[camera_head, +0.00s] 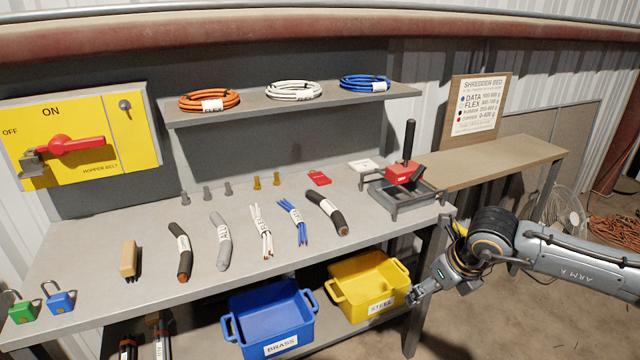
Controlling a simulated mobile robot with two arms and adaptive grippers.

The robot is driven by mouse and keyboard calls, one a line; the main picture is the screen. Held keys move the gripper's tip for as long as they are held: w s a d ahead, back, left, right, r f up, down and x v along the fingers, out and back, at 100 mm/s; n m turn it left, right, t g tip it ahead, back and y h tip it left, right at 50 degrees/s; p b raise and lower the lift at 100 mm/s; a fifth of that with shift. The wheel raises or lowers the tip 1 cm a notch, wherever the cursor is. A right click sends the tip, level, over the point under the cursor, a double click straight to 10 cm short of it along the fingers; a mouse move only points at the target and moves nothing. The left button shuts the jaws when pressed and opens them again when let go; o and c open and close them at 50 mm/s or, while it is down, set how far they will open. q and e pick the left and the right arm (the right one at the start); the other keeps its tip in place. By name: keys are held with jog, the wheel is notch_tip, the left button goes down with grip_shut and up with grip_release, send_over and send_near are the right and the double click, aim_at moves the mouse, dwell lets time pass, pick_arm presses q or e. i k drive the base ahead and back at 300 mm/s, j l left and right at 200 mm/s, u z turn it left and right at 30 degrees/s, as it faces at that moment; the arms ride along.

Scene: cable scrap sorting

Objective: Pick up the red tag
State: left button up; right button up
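The red tag (319,177) lies flat on the grey workbench (150,260), towards the back, between the brass bolts and a white card. My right gripper (417,294) hangs off the bench's right front side, near the yellow STEEL bin, well apart from the tag. Its fingers are small and angled here, so I cannot tell whether they are open or shut. My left gripper is not in view.
Cable pieces, including a black one (326,214), lie in front of the tag. A red-headed press (403,172) in a grey tray stands right of it. Bolts (228,188) stand left. Blue (270,318) and yellow (372,284) bins sit below. A shelf (290,104) overhangs the back.

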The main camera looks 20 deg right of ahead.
aim_at(319, 177)
jog(key=i, duration=1.5)
